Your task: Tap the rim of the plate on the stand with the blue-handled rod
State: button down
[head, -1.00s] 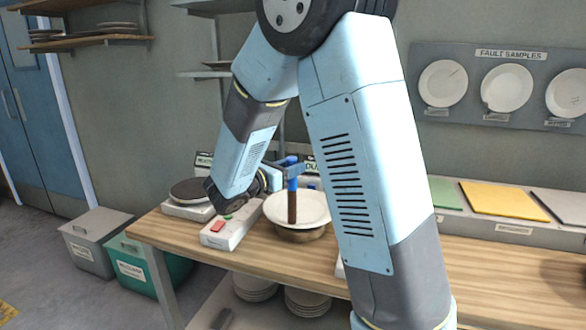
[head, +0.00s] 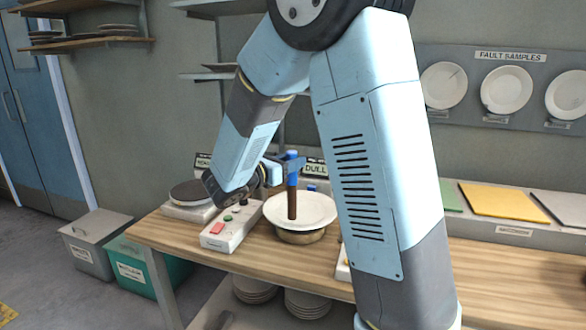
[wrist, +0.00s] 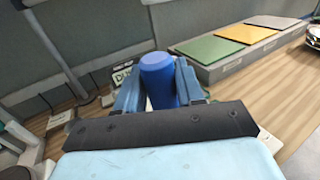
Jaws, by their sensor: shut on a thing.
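My gripper (head: 284,166) is shut on the blue handle of the rod (head: 292,197). The rod hangs upright, its brown shaft pointing down in front of the white plate (head: 316,207). The plate lies on a round brownish stand (head: 300,235) on the wooden bench. The lower tip of the rod appears over the plate's surface in the head view; I cannot tell whether it touches. In the wrist view the blue handle (wrist: 158,80) stands between the two fingers (wrist: 160,88), and the plate is hidden.
A white control box (head: 230,228) with red and green buttons stands left of the plate, with a dark round disc on a base (head: 190,193) beyond it. Green, yellow and grey pads (wrist: 244,34) lie on a ledge to the right.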

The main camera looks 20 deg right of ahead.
aim_at(291, 151)
jog(key=shift+r, duration=2.35)
